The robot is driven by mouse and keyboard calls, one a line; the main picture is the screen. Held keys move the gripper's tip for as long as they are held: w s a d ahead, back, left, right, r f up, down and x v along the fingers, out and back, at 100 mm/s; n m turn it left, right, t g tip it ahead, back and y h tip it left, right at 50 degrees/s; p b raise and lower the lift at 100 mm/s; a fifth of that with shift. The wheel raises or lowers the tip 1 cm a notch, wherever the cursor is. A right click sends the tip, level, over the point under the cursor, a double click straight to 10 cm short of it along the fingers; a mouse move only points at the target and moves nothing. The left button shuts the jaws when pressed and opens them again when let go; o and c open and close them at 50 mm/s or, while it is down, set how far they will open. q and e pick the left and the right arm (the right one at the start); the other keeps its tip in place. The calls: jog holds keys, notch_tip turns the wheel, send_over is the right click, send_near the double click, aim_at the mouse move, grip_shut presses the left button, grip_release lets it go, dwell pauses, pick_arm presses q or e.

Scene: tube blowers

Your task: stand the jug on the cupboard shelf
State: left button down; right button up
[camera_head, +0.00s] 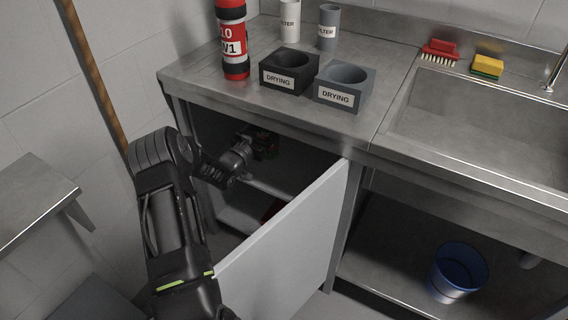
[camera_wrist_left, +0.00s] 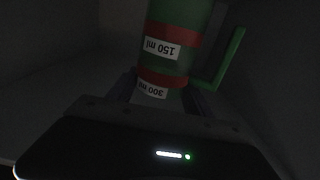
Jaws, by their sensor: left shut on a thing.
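The jug (camera_wrist_left: 178,40) fills the top middle of the left wrist view. It is green with red bands, labels reading 150 ml and 300 ml, and a green handle on the right. My left gripper (camera_wrist_left: 165,95) is shut on it, low in the frame by the 300 ml label. In the head view my left gripper (camera_head: 250,145) reaches into the open cupboard, with a small green and red part of the jug (camera_head: 268,146) showing beyond it. The cupboard shelf (camera_head: 262,186) shows below the gripper. Whether the jug touches the shelf is hidden. My right gripper is not in view.
The cupboard door (camera_head: 290,240) stands open, to the right of my arm. On the counter are two DRYING blocks (camera_head: 289,72) (camera_head: 343,86), a red cylinder (camera_head: 232,40) and two FILTER tubes (camera_head: 290,20) (camera_head: 329,27). A blue bucket (camera_head: 457,272) stands under the sink.

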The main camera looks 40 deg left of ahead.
aim_at(274, 150)
pick_arm(q)
jog(key=shift+f, duration=3.15)
jog(key=shift+f+b, duration=0.5)
jog(key=shift+f, duration=1.45)
jog(key=shift+f, duration=0.1)
jog(key=shift+c, duration=2.1)
grip_release()
